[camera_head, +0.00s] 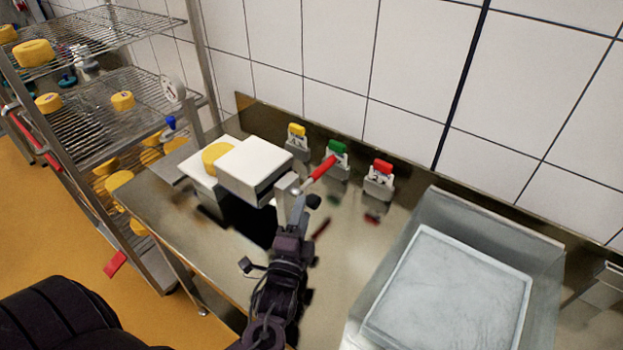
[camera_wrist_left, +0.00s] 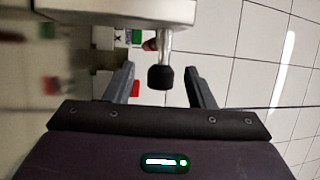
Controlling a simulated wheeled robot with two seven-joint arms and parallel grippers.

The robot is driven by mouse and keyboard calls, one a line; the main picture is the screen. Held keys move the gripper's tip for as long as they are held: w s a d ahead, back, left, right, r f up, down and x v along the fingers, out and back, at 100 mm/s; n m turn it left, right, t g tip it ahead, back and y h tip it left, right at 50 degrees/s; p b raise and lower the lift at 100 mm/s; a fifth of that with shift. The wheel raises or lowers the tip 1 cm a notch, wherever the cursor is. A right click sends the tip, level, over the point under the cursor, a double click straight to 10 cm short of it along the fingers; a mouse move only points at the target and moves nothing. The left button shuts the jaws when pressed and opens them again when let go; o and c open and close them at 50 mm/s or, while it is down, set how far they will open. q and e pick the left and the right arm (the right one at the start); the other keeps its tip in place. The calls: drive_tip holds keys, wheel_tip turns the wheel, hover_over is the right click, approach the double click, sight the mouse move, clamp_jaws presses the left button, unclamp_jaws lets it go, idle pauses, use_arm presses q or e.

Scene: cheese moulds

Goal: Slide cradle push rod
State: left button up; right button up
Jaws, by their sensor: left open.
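The cradle (camera_head: 252,172) is a white-topped, box-like block on the steel counter, with a yellow cheese (camera_head: 213,157) on a white plate at its left. A short metal push rod with a black knob (camera_head: 313,201) sticks out from the cradle's near right side. In the left wrist view the knob (camera_wrist_left: 161,77) lies between the two fingers of my left gripper (camera_wrist_left: 161,85), with gaps on both sides. My left gripper (camera_head: 297,215) is open and holds nothing. A red handle (camera_head: 318,169) slants up beside the rod. My right gripper is not in view.
Small stands with yellow (camera_head: 296,131), green (camera_head: 337,147) and red (camera_head: 382,167) tops stand along the tiled wall. A metal tray (camera_head: 445,295) fills the right. A wire rack (camera_head: 95,112) with yellow cheeses stands left.

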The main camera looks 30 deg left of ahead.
use_arm(q)
drive_tip(key=x, duration=0.2)
drive_tip(key=p+x, duration=0.1)
drive_tip(key=shift+w+r, duration=0.35)
drive_tip(key=shift+r, duration=0.1)
drive_tip(key=x, duration=0.2)
drive_tip(key=shift+w+a+f, duration=0.15)
drive_tip(key=shift+w+f, duration=0.05)
drive_tip(key=shift+w, duration=0.15)
drive_tip(key=c, duration=0.6)
clamp_jaws()
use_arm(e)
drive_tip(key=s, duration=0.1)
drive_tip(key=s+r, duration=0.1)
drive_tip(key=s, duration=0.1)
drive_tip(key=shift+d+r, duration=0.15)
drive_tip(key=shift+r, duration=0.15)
